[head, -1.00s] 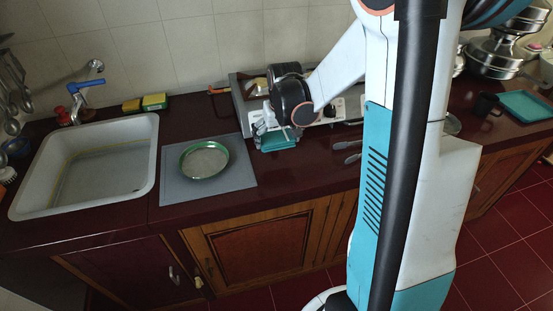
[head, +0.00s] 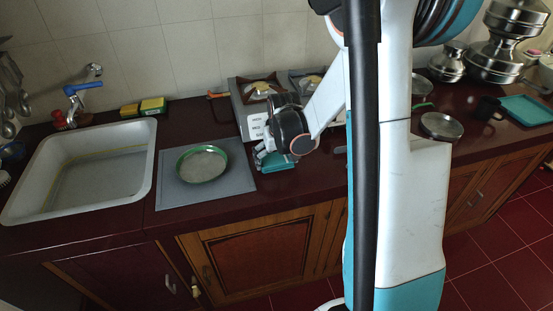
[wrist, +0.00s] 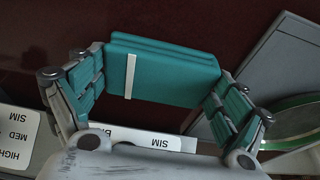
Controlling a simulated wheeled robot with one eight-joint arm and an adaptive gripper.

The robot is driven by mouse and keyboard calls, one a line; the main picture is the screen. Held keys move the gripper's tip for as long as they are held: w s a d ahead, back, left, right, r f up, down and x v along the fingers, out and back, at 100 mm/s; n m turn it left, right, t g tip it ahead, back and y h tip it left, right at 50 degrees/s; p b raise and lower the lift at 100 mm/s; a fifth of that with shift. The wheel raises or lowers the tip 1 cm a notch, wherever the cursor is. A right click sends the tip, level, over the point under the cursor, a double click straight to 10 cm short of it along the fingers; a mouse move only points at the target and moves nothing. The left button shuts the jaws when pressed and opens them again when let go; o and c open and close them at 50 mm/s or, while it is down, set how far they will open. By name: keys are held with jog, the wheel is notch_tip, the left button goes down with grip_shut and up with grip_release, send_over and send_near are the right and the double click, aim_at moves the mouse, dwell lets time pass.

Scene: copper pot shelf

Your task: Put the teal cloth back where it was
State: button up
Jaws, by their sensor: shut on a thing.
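The teal cloth (wrist: 170,72) is a folded stack with a white stripe, seen in the wrist view between my fingers. My gripper (wrist: 160,75) is shut on it, with one finger at each side. In the head view the cloth (head: 280,162) shows below my gripper (head: 272,158), just right of the grey mat and in front of the stove. I cannot tell whether the cloth touches the counter.
A green-rimmed round pan (head: 203,163) sits on the grey mat (head: 235,183), left of my gripper. The stove (head: 254,122) stands behind it. The sink (head: 130,145) is at the left. A lidded pan (head: 441,126), dark mug (head: 489,107) and teal tray (head: 530,108) are at the right.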

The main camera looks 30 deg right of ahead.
jog(key=o, duration=0.7)
jog(key=shift+f, duration=0.1)
jog(key=p+v, duration=0.4)
jog(key=v, duration=0.8)
jog(key=shift+p, duration=0.3)
